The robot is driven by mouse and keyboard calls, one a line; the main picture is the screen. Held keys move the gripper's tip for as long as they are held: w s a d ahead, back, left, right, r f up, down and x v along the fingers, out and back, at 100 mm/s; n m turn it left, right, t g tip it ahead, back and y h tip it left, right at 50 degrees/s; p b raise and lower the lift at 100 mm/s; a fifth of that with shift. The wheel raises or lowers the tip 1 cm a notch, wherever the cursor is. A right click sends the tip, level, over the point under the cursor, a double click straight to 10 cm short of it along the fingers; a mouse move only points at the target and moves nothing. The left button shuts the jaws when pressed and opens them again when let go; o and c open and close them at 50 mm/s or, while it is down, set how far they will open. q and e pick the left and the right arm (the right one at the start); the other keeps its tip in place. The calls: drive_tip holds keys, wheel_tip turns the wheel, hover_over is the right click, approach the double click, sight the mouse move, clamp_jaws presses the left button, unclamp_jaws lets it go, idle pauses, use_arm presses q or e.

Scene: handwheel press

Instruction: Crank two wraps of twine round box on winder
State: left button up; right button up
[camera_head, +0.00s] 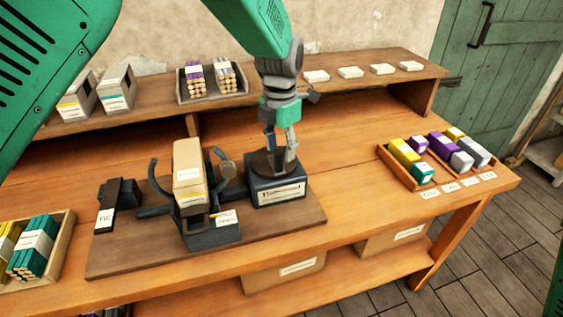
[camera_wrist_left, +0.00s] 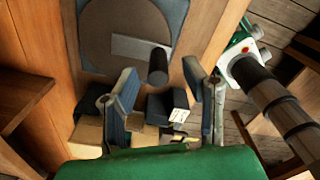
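The winder stands on a wooden board (camera_head: 120,262) on the bench. A tan box (camera_head: 188,160) sits upright in its dark cradle (camera_head: 212,236). To its right is a dark crank housing (camera_head: 277,190) with a round disc on top. In the left wrist view the disc (camera_wrist_left: 97,45) carries a pale crank arm (camera_wrist_left: 128,46) and an upright dark knob (camera_wrist_left: 158,66). My left gripper (camera_head: 281,158) points down over the disc. In the wrist view its fingers (camera_wrist_left: 165,82) are apart, with the knob between and just beyond the tips. Contact is not visible. My right gripper is not in view.
A dark block labelled TIE (camera_head: 119,203) stands left of the cradle. A tray of bundles (camera_head: 36,250) is at the front left. A tray of coloured blocks (camera_head: 397,172) is at the right. A raised shelf (camera_head: 150,112) runs behind. The bench between winder and right tray is clear.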

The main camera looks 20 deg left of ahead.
sight(279, 163)
use_arm(q)
drive_tip(key=f, duration=0.4)
drive_tip(key=shift+s+a, duration=0.1)
drive_tip(key=shift+a, duration=0.3)
drive_tip(key=shift+f, duration=0.35)
drive_tip(key=shift+d, duration=0.35)
drive_tip(key=c, duration=0.6)
clamp_jaws()
drive_tip(key=shift+a, duration=0.15)
